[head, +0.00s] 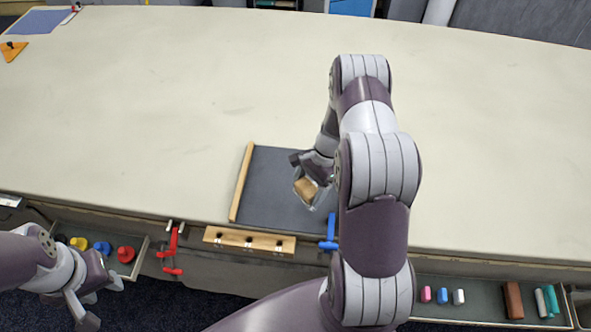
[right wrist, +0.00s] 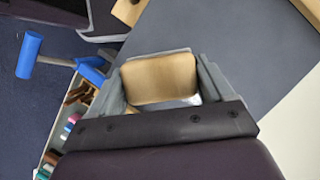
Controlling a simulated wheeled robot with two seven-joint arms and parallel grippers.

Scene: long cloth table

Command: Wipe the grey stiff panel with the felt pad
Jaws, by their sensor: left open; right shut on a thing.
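The grey stiff panel (head: 275,170) lies flat on the cloth table near its front edge, with a wooden strip along its left side. It also shows in the right wrist view (right wrist: 240,45). My right gripper (head: 310,190) is over the panel's right part, shut on the felt pad (head: 305,187), a block with a tan back. The pad's tan back sits between the fingers in the right wrist view (right wrist: 160,78). Its underside is hidden, so I cannot tell whether it touches the panel. My left gripper (head: 100,303) is open and empty, low at the left in front of the table.
A wooden rail (head: 249,240), a red clamp (head: 173,248) and a blue clamp (head: 330,235) sit at the front edge. Front trays hold coloured pieces at left (head: 148,252) and right (head: 480,312). An orange triangle (head: 13,50) lies far left. Much tabletop is clear.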

